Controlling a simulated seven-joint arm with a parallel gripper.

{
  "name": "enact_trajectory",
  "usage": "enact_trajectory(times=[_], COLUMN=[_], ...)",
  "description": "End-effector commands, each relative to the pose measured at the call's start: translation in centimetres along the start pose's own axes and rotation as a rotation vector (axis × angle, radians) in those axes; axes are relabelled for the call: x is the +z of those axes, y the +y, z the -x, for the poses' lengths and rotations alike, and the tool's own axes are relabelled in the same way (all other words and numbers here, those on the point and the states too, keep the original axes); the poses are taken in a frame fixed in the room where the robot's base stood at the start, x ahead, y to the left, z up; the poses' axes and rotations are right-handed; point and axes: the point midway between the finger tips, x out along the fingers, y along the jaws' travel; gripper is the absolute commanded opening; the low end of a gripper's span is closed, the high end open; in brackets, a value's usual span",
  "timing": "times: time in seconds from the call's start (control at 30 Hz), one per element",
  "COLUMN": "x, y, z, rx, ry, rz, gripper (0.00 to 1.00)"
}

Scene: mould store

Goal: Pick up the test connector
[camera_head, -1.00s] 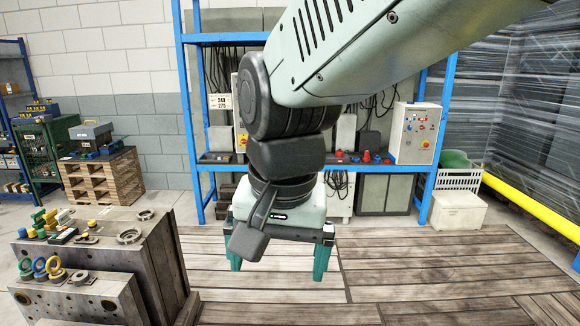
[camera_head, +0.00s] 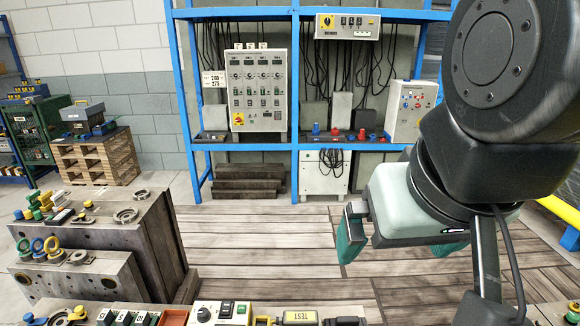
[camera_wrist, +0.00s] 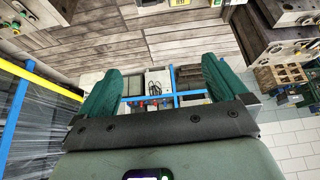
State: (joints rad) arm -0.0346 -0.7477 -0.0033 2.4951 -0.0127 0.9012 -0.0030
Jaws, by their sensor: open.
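A part labelled TEST (camera_head: 300,317), apparently the test connector, shows at the bottom edge of the head view. It has a pale label and yellow ends, and its lower part is cut off. My gripper (camera_head: 398,250) hangs to the right of it and farther up in the picture, with two green fingers spread apart. In the wrist view my gripper (camera_wrist: 162,82) is open with nothing between the fingers.
Beside the labelled part are a grey control box (camera_head: 220,314) and several small connectors (camera_head: 127,318). Steel mould blocks (camera_head: 100,245) stand at left. A blue rack (camera_head: 297,100) with control cabinets stands behind. The plank floor (camera_head: 255,240) between is clear.

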Motion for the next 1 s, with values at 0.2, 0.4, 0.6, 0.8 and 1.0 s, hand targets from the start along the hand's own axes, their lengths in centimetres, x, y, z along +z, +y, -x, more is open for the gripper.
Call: enact_trajectory(times=[0.2,0.4,0.6,0.8,1.0], x=[0.0,0.0,0.0,0.0,-1.6], y=[0.0,0.0,0.0,0.0,0.1], z=[0.0,0.0,0.0,0.0,-1.9], rx=[0.0,0.0,0.0,0.0,0.034], ry=[0.0,0.0,0.0,-0.001,-0.053], rz=[0.0,0.0,0.0,0.001,0.107], gripper=[1.0,0.92,0.7,0.7,0.7])
